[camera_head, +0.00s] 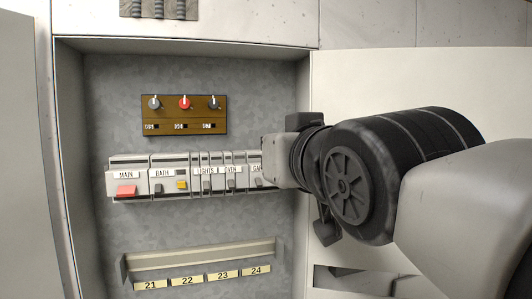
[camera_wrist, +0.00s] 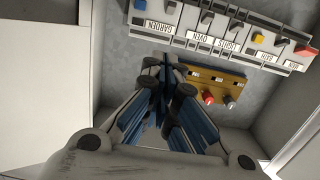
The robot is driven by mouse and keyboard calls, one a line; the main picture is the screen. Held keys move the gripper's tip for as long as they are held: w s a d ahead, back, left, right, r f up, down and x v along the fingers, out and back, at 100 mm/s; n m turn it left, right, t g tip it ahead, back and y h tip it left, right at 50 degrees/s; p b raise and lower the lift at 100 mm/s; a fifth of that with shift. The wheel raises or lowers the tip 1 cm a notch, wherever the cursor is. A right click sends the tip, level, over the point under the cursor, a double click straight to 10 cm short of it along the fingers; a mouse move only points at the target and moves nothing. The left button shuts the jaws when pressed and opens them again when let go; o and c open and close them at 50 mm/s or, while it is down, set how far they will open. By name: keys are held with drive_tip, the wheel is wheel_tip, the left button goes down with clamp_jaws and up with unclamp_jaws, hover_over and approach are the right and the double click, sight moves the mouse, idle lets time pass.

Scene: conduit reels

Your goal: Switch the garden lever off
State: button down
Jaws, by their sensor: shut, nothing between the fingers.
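The garden breaker is at the right end of the breaker row, its label partly covered by my arm in the head view. Its small grey lever (camera_head: 259,182) shows below the label. In the wrist view, where the panel appears upside down, the GARDEN label (camera_wrist: 158,27) reads in full and the grey lever (camera_wrist: 170,7) is near the top edge. My gripper (camera_wrist: 167,66) is shut and empty, its fingertips in front of the panel just short of the garden breaker in the picture. Contact is not visible. In the head view the fingers are hidden behind my wrist.
The row also has a red MAIN lever (camera_head: 126,191), a yellow button (camera_head: 182,184) and grey OVEN lever (camera_head: 231,184) close to the garden one. A brown knob panel (camera_head: 184,115) is above. A rail (camera_head: 200,256) is below. The open cabinet door (camera_head: 400,75) is at right.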

drive_tip(key=s+d+f, duration=0.1)
drive_tip(key=s+f, duration=0.1)
drive_tip(key=s, duration=0.4)
drive_tip(key=shift+s+d+f, duration=0.15)
drive_tip(key=shift+d, duration=0.25)
drive_tip(key=s+d+f+m+g+h, duration=0.1)
drive_tip(key=s+d+f+g+h, duration=0.2)
drive_tip(key=f, duration=0.8)
drive_tip(key=d+f+m+g+h, duration=0.1)
drive_tip(key=d+f+g, duration=0.25)
drive_tip(key=f, duration=0.65)
drive_tip(key=s+d+f+g, duration=0.2)
drive_tip(key=s+f, duration=0.3)
drive_tip(key=f, duration=0.3)
drive_tip(key=s+d+f+m+g, duration=0.1)
drive_tip(key=s+d+f+g, duration=0.1)
drive_tip(key=s+f, duration=0.4)
wheel_tip(320, 180, down, 2)
drive_tip(key=shift+s+d+f+g+h, duration=0.2)
drive_tip(key=shift+s+d+g+h, duration=0.1)
drive_tip(key=shift+g, duration=0.35)
